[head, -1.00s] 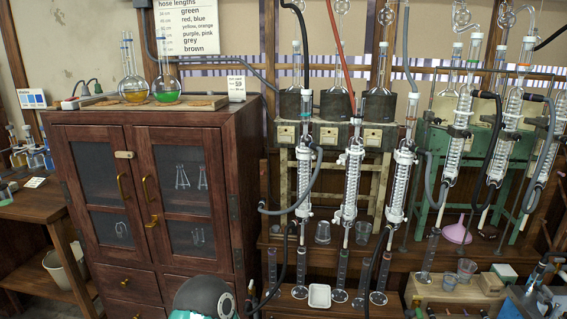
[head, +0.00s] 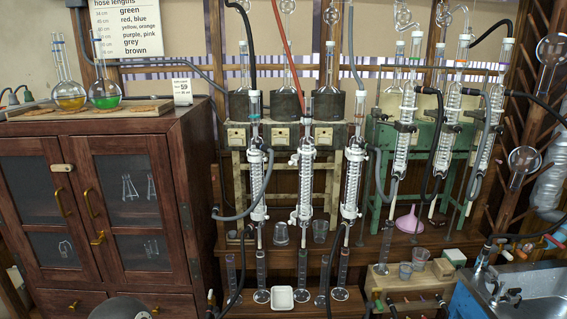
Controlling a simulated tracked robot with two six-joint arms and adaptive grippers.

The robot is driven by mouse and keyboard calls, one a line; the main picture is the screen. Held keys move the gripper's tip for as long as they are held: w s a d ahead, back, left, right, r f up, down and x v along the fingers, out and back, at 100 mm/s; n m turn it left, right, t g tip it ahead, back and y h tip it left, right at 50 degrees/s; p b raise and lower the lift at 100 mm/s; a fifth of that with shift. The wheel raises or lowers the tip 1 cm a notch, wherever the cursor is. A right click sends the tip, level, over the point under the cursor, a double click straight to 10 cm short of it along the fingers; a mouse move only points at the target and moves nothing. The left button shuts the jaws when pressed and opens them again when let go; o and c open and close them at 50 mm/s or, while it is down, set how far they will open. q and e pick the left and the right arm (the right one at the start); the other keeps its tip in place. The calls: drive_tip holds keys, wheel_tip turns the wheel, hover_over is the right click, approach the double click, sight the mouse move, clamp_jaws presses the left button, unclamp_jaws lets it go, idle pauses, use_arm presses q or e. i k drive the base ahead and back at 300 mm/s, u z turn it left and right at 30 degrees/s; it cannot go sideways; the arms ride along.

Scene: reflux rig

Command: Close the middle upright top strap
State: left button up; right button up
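Three upright white jacketed condensers stand in the near rig: the left upright (head: 259,175), the middle upright (head: 304,185) and the right upright (head: 351,180). The middle one is roughly vertical, with a pale collar or strap (head: 306,146) near its top. Its strap is too small for me to tell whether it is open or closed. A heating block with a flask (head: 286,103) stands behind the middle upright. Neither of my grippers shows in the head view.
A brown cabinet (head: 190,200) stands at left, with flasks on a board (head: 85,112) on top. Grey and black hoses (head: 234,216) hang around the uprights. Cylinders and a white tray (head: 283,298) stand below. A green rig (head: 385,150) and sink (head: 530,290) are at right.

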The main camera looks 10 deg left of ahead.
sight(294, 160)
drive_tip(key=u, duration=0.05)
drive_tip(key=i, duration=0.95)
drive_tip(key=z, duration=0.1)
